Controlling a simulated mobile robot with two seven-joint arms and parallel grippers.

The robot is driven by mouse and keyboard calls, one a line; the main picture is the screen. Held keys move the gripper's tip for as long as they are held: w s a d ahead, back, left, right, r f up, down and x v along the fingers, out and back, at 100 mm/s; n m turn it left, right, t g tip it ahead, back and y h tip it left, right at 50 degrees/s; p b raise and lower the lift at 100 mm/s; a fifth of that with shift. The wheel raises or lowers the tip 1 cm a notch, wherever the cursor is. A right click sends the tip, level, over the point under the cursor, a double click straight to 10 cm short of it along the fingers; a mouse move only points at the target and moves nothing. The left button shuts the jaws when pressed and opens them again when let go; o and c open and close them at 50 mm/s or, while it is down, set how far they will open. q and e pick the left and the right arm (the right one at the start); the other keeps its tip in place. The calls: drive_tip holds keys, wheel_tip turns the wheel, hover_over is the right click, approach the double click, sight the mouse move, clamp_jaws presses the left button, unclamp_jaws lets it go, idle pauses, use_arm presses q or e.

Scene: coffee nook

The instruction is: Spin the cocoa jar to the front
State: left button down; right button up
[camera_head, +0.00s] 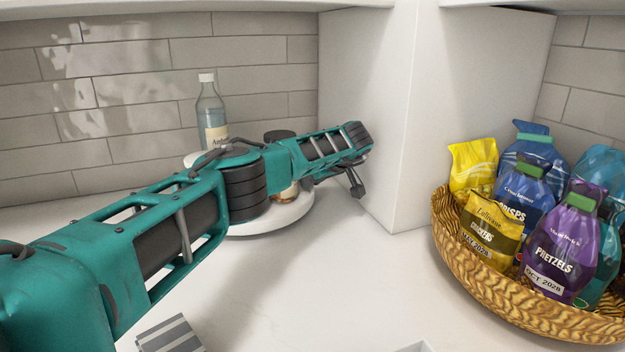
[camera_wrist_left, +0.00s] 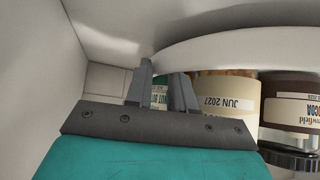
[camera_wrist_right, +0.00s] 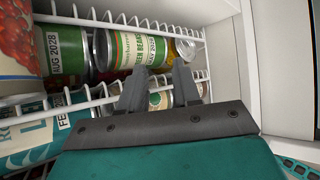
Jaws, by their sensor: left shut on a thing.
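The white turntable (camera_head: 285,216) stands on the counter, mostly hidden behind my left arm in the head view. Its rim (camera_wrist_left: 240,48) crosses the top of the upside-down left wrist view. My left gripper (camera_head: 352,187) is at the turntable's right edge. Its fingers (camera_wrist_left: 163,75) appear shut on the rim, with a green label behind them. My right gripper (camera_wrist_right: 160,75) is open, before canned goods.
A clear bottle (camera_head: 211,112) rises behind my left arm. A white wall corner (camera_head: 395,130) is close to the left gripper's right. A wicker basket (camera_head: 530,308) of snack bags is at right. The middle counter is clear. A wire rack (camera_wrist_right: 110,20) surrounds the cans.

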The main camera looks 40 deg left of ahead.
use_arm(q)
drive_tip(key=shift+d+f, duration=0.15)
drive_tip(key=shift+d, duration=0.2)
drive_tip(key=c, duration=1.1)
unclamp_jaws()
drive_tip(key=shift+c, duration=0.2)
drive_tip(key=shift+o, duration=0.5)
drive_tip(key=shift+a, duration=0.1)
drive_tip(key=shift+d+r, duration=0.35)
drive_tip(key=shift+r, duration=0.3)
drive_tip(key=p+v, duration=0.1)
drive_tip(key=v, duration=0.9)
drive_tip(key=shift+s+d, duration=0.25)
drive_tip(key=shift+d, duration=0.1)
drive_tip(key=shift+r, duration=0.15)
drive_tip(key=shift+c, duration=0.3)
